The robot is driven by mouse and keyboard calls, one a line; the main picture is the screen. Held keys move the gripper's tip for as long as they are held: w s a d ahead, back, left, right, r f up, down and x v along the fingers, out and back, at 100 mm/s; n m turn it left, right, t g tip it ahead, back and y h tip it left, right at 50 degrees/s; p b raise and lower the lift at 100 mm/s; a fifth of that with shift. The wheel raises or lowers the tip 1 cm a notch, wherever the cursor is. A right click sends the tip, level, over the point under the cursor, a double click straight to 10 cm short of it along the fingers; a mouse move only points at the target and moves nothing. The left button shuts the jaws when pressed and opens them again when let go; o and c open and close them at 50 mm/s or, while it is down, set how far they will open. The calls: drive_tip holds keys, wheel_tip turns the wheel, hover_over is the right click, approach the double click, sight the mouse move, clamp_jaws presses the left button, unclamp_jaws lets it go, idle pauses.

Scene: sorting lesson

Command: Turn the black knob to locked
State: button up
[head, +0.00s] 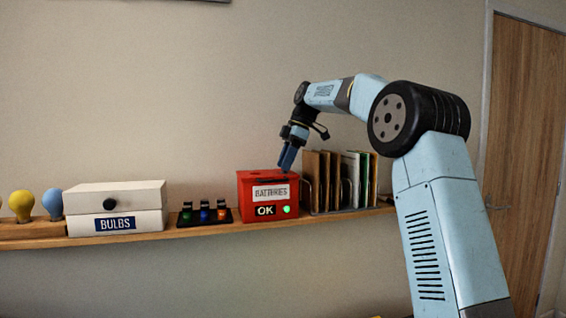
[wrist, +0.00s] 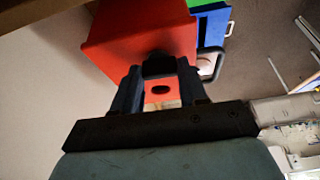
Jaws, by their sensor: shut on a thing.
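A round black knob (head: 110,204) is on the front of the white box (head: 150,196) labelled BULBS, at the left of the shelf. My gripper (head: 286,160) is well to the right of it, pointing down at the top of the red box (head: 247,209) labelled BATTERIES. In the wrist view my gripper (wrist: 158,72) is shut on a small black piece (wrist: 158,66) against the red box (wrist: 125,30). I cannot tell whether this piece is a knob or something else. A dark oval hole (wrist: 159,89) shows on the red surface between the fingers.
The red box has an OK sign (head: 265,211) and a lit green light (head: 286,210). A black tray (head: 204,222) with several coloured items is left of it. A rack of folders (head: 330,180) stands close on its right. Bulbs (head: 21,204) are at far left.

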drive_tip(key=shift+s+a+n, duration=0.1)
drive_tip(key=shift+n, duration=0.3)
drive_tip(key=o, duration=1.1)
drive_tip(key=shift+c, duration=0.2)
drive_tip(key=v, duration=1.1)
drive_tip(key=shift+r, duration=0.35)
